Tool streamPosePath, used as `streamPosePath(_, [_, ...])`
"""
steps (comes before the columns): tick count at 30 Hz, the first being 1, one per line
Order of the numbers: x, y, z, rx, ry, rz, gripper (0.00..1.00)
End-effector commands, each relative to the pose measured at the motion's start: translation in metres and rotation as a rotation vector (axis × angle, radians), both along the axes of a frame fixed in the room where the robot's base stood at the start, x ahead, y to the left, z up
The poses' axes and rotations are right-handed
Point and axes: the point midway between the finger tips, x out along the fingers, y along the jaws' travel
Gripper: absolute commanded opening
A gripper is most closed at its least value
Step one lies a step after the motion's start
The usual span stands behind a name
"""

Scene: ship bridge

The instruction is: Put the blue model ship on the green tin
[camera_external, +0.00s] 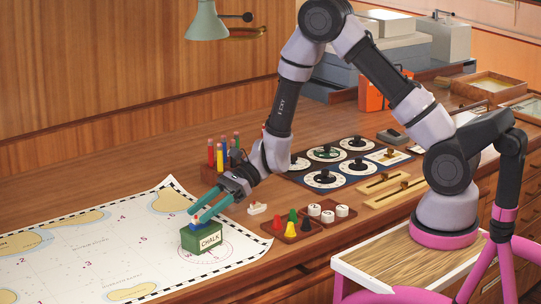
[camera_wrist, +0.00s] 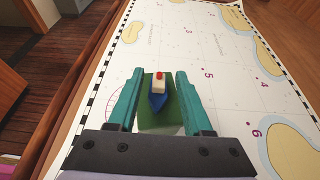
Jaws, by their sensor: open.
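The blue model ship (camera_wrist: 158,98) has a blue hull, a white cabin and a red top. In the wrist view it rests over the top of the green tin (camera_wrist: 147,119), between the fingers of my gripper (camera_wrist: 155,88). Green shows on both sides of the ship, and gaps show between the ship and the fingers. In the external view my gripper (camera_external: 200,213) is just above the green tin (camera_external: 188,240), labelled CHALK, which stands on the chart. The ship (camera_external: 197,222) is partly hidden there by the fingers. The gripper is open.
The chart (camera_external: 75,245) lies flat, mostly clear. A small white-and-red model ship (camera_external: 257,208) lies right of the tin.

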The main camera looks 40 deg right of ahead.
Motion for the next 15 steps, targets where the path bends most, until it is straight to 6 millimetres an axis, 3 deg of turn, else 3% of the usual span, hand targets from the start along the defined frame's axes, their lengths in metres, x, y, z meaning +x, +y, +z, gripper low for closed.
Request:
streamPosePath(9, [0.002,-0.062,0.026,0.000,-0.002,-0.004,0.50])
streamPosePath(15, [0.001,-0.080,0.034,0.001,-0.001,-0.002,0.50])
